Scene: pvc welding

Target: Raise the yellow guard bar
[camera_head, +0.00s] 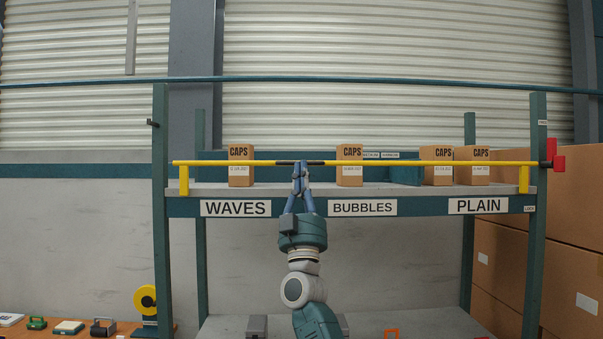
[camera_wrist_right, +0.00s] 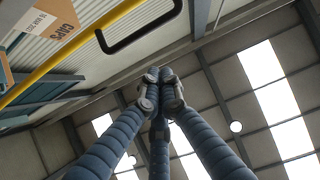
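The yellow guard bar (camera_head: 400,162) lies level across the front of the shelf, just above the shelf edge, with a short yellow leg near each end. It has a black handle (camera_head: 315,162) at its middle. In the right wrist view the bar (camera_wrist_right: 70,57) crosses the upper left and its black handle (camera_wrist_right: 140,33) stands off it. My right gripper (camera_head: 300,166) overlaps the handle in the head view. In the wrist view its fingertips (camera_wrist_right: 160,88) are together with nothing visible between them, apart from the handle. My left gripper is not in view.
Cardboard CAPS boxes (camera_head: 241,170) stand on the shelf (camera_head: 400,188) behind the bar. A red part (camera_head: 553,160) sits at the right post. Large cartons (camera_head: 570,210) are stacked at the right. A low table (camera_head: 60,334) with small tools stands at the lower left.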

